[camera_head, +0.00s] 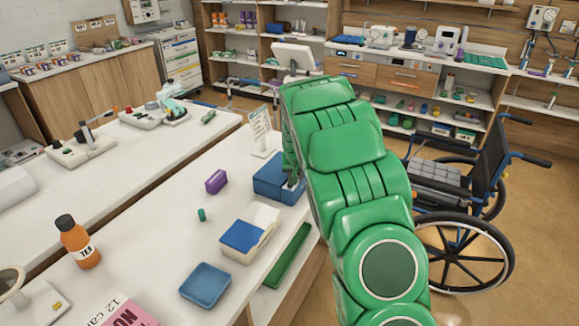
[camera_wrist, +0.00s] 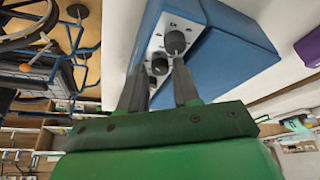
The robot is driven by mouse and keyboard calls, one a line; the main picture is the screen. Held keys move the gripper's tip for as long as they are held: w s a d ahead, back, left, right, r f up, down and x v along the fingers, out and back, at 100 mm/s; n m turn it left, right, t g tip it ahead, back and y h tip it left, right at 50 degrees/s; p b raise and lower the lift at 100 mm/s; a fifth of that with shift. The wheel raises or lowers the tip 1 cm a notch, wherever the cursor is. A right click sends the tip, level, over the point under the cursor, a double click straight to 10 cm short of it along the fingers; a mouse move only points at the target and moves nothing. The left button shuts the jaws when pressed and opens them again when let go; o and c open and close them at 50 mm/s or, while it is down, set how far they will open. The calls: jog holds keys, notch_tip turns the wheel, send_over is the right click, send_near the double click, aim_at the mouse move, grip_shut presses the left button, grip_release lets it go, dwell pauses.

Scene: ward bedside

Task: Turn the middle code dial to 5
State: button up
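A blue box (camera_head: 268,178) stands on the right side of the white table, partly hidden by my green arm. The wrist view shows its white panel (camera_wrist: 155,48) with dark round dials. One dial (camera_wrist: 175,42) is farther up, beyond the fingertips. Another dial (camera_wrist: 160,66) lies between the fingertips of my gripper (camera_wrist: 160,68). The fingers are apart, with small gaps seeming to show beside this dial; I cannot tell if they touch it. My fingers hide the lower panel. The dial numbers are too small to read.
A white box with a blue top (camera_head: 242,236), a purple box (camera_head: 216,181), a blue tray (camera_head: 205,285) and an orange bottle (camera_head: 80,242) stand on the table. A sign stand (camera_head: 261,132) is behind the blue box. A wheelchair (camera_head: 465,200) stands at right.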

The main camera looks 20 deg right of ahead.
jog(key=shift+d+n+y, duration=0.15)
jog(key=shift+n+y, duration=0.65)
jog(key=shift+n, duration=1.4)
jog(key=shift+d+n+g+y, duration=0.15)
jog(key=shift+n+y, duration=0.25)
jog(key=shift+n, duration=0.75)
jog(key=shift+d+n+g+y, duration=0.15)
jog(key=shift+n+y, duration=0.25)
jog(key=shift+n, duration=0.75)
jog(key=shift+w+n+y, duration=0.15)
jog(key=shift+n+y, duration=0.15)
jog(key=shift+n, duration=0.2)
jog(key=shift+d+r, duration=0.1)
jog(key=shift+r, duration=0.3)
jog(key=v, duration=0.7)
jog(key=s+a+r+g+h, duration=0.1)
jog(key=s+a+r+g, duration=0.1)
jog(key=s+a+r, duration=0.3)
jog(key=s+a+r+m+g+h, duration=0.1)
jog(key=s+a+r, duration=0.5)
jog(key=s, duration=0.7)
jog(key=shift+s+r+m+g, duration=0.25)
jog(key=shift+r+g, duration=0.2)
jog(key=shift+g, duration=0.35)
jog(key=shift+w+a, duration=0.1)
jog(key=shift+w, duration=0.05)
